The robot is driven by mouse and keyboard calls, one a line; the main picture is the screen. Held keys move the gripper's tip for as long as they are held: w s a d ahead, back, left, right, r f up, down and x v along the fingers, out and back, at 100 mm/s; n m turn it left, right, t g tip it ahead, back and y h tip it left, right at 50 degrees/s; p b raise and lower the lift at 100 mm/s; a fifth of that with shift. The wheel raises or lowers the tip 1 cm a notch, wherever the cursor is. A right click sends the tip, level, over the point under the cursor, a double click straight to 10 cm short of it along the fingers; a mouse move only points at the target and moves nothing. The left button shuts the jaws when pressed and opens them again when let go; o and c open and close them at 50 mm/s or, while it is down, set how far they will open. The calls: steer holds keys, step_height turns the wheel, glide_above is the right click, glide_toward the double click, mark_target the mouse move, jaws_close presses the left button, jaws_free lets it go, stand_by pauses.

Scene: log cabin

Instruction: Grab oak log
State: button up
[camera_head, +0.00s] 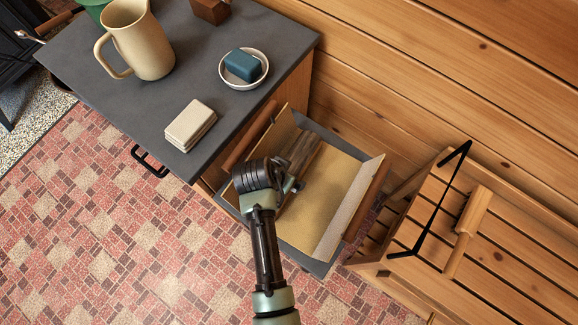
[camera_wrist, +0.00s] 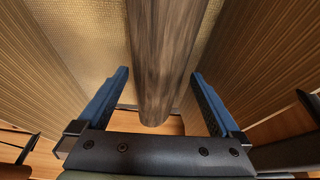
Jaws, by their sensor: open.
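The oak log (camera_wrist: 165,50) is a grey-brown round piece of wood. In the head view the log (camera_head: 304,150) lies in an open container with a tan bottom (camera_head: 335,185), towards its left side, partly hidden by my arm. My gripper (camera_wrist: 160,75) is open, with its blue fingers on either side of the log in the wrist view. A gap shows between each finger and the log, and I cannot tell how deep the fingers reach. In the head view my gripper (camera_head: 292,185) is over the container, mostly hidden behind my wrist.
The container has raised side walls and a wooden handle (camera_head: 367,198) at the right. A dark-topped cabinet (camera_head: 190,80) stands at its left, bearing a beige pitcher (camera_head: 140,42) and a dish (camera_head: 262,82) with a blue block. A slatted wooden piece (camera_head: 500,245) stands at the right.

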steer(key=shift+x, duration=1.05)
jaws_close()
steer(key=shift+r, duration=0.15)
